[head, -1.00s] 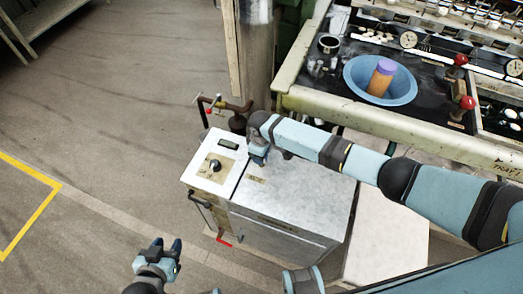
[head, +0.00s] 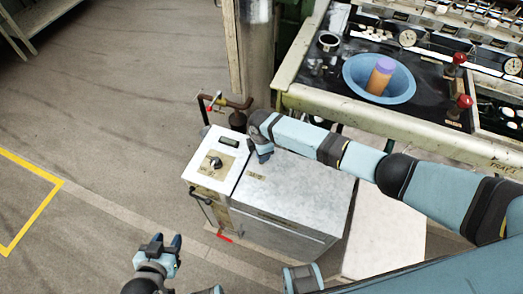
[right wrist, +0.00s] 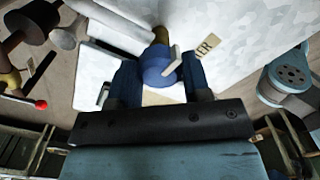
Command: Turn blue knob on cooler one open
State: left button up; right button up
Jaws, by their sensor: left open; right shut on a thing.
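Cooler one (head: 305,190) is a pale box with a light metal top in the head view. Its label lies partly in the right wrist view. My right gripper (right wrist: 160,62) reaches over the cooler's back edge. In the right wrist view its two dark fingers are shut around the blue knob (right wrist: 157,74), which has a small pale lever. In the head view my right wrist hides the knob. My left gripper (head: 162,249) is open and empty in front of the cooler, over the floor.
A dark pipe with a small valve (head: 219,102) stands behind the cooler's control panel (head: 220,176). A reeling table with a blue basin (head: 352,78) is at the upper right. Free floor lies left.

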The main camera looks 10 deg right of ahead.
jog(key=shift+a+n, duration=0.1)
jog(key=shift+n, duration=0.3)
jog(key=o, duration=0.9)
jog(key=shift+o, duration=0.2)
notch_tip(320, 180, up, 14)
jog(key=p, duration=0.1)
jog(key=shift+f, duration=0.1)
